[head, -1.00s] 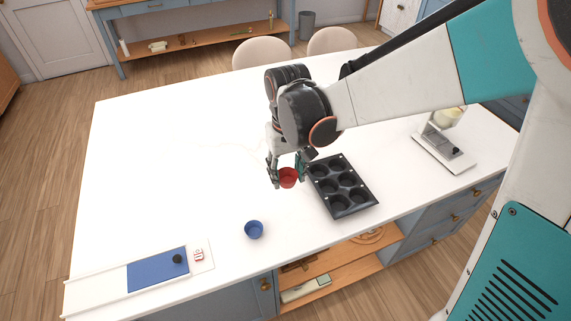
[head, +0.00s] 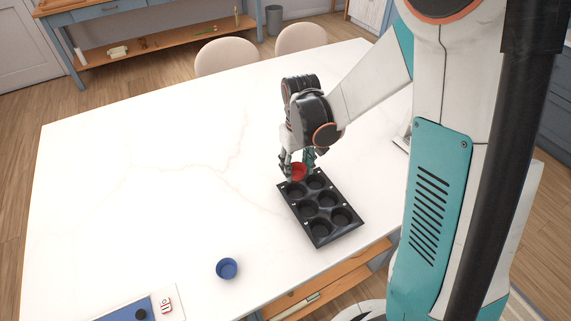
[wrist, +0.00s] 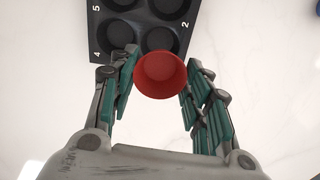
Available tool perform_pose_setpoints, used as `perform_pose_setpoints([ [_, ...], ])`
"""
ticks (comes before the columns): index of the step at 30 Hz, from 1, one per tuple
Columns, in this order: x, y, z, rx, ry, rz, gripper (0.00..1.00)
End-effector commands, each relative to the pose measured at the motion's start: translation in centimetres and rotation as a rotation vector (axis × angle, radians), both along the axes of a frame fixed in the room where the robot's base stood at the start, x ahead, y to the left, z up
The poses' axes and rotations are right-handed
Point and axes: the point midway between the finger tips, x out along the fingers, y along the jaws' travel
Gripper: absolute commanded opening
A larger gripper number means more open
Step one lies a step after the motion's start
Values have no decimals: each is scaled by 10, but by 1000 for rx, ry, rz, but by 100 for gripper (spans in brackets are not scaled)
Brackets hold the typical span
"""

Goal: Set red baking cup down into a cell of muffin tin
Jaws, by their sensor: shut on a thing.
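The red baking cup (head: 297,171) is between the fingers of my gripper (head: 299,168), which is shut on it. In the wrist view the cup (wrist: 160,75) faces the camera with its open top, a green-padded finger on each side. The dark muffin tin (head: 333,231) lies on the white counter. In the head view the cup shows at the tin's far-left end, near its far cells. In the wrist view it overlaps the tin's (wrist: 139,25) near edge and hides part of it. Its height above the tin is hard to tell. The tin's visible cells look empty.
A blue baking cup (head: 227,268) stands on the counter, left of the tin. A blue panel with a black knob (head: 141,314) lies at the near-left edge. Two chairs (head: 227,58) stand at the far side. The counter's middle and left are clear.

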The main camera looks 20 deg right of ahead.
Motion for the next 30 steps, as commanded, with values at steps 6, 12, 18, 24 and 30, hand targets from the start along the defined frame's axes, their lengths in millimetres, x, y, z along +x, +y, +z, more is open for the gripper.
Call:
perform_pose_setpoints([
  [6,0,-1,-8,0,0,0,26],
  [12,0,0,-24,0,0,0,26],
  [18,0,0,-42,0,0,0,26],
  [24,0,0,-60,0,0,0,26],
  [30,0,0,-79,0,0,0,26],
])
